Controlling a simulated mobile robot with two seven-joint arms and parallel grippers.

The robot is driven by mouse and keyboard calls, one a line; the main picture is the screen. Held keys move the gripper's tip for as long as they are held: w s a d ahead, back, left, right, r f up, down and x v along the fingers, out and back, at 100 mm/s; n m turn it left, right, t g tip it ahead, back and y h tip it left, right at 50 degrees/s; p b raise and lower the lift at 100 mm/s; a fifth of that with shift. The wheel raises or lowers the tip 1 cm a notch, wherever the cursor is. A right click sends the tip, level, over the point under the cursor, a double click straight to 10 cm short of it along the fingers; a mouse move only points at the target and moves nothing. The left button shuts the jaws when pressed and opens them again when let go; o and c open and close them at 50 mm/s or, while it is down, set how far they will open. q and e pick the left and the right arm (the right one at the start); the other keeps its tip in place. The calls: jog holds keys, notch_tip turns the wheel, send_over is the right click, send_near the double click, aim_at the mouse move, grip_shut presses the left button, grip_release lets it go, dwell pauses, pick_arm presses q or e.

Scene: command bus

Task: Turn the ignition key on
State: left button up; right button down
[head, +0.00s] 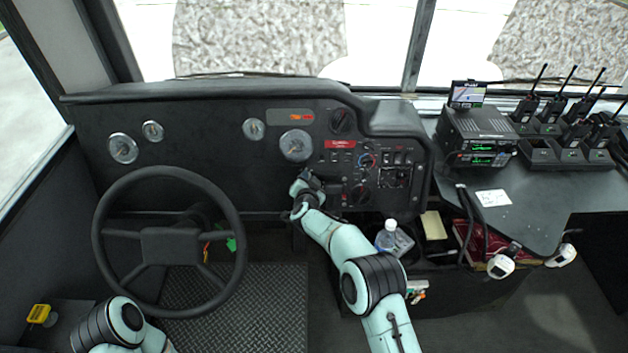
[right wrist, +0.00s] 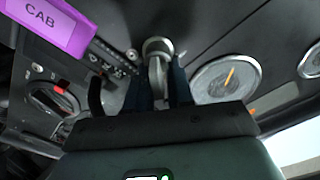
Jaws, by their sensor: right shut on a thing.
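My right gripper (head: 307,178) reaches the dashboard right of the steering wheel, below a round gauge. It hides the key and switch in the head view. In the right wrist view my right gripper (right wrist: 163,85) is shut on a grey metal ignition key (right wrist: 156,70), whose far end meets a round silver switch (right wrist: 157,46) on the dark panel. I cannot tell the switch's exact turn position. My left arm shows at the bottom left of the head view; its gripper is out of view.
The steering wheel (head: 168,308) stands left of my right arm. A gauge (head: 296,145) and a panel of switches and knobs (head: 366,160) are close by. A purple CAB label (right wrist: 42,22) shows in the wrist view.

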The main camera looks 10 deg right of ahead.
dwell(0.3)
jog(key=c, duration=1.2)
grip_release()
jog(key=shift+c, duration=0.2)
jog(key=v, duration=1.3)
jog(key=shift+s+b, duration=0.25)
jog(key=shift+b, duration=0.15)
jog(key=shift+a, duration=0.1)
